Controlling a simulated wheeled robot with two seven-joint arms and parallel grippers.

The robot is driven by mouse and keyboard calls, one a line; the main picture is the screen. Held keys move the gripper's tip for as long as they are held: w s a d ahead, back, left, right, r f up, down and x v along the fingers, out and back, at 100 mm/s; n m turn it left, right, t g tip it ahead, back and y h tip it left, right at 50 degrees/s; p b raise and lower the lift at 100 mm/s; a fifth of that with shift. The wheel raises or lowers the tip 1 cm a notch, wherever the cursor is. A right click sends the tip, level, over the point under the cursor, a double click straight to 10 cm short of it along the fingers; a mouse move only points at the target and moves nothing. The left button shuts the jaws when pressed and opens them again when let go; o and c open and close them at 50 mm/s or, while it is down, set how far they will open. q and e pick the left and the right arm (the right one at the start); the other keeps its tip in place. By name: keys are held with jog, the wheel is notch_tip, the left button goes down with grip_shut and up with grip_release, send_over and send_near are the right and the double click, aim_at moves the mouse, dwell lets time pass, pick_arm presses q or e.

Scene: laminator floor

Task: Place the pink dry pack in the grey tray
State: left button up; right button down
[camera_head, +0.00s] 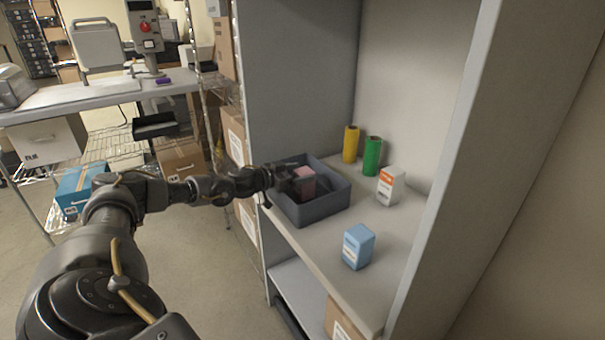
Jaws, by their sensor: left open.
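The grey tray (325,209) stands on the shelf at the middle of the head view. The pink dry pack (306,183) is inside the tray, partly hidden by my left gripper. My left gripper (294,184) reaches in over the tray's left side and is open, its fingers right beside the pink pack. I cannot tell whether the fingers touch the pack. My right gripper is not in view.
On the shelf (315,243) stand a yellow roll (350,144), a green roll (372,157), an orange-and-white box (390,186) and a blue box (357,247). The cabinet's side panel (440,180) rises at right. A wire-rack workbench (100,92) stands at left.

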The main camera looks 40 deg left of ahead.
pick_arm(q)
jog(key=v, duration=0.3)
jog(key=b+v, duration=0.1)
jog(key=v, duration=0.2)
jog(key=shift+f, duration=0.2)
jog(key=b+v, duration=0.1)
jog(key=v, duration=0.3)
jog(key=shift+s+r, duration=0.15)
jog(key=shift+r, duration=0.05)
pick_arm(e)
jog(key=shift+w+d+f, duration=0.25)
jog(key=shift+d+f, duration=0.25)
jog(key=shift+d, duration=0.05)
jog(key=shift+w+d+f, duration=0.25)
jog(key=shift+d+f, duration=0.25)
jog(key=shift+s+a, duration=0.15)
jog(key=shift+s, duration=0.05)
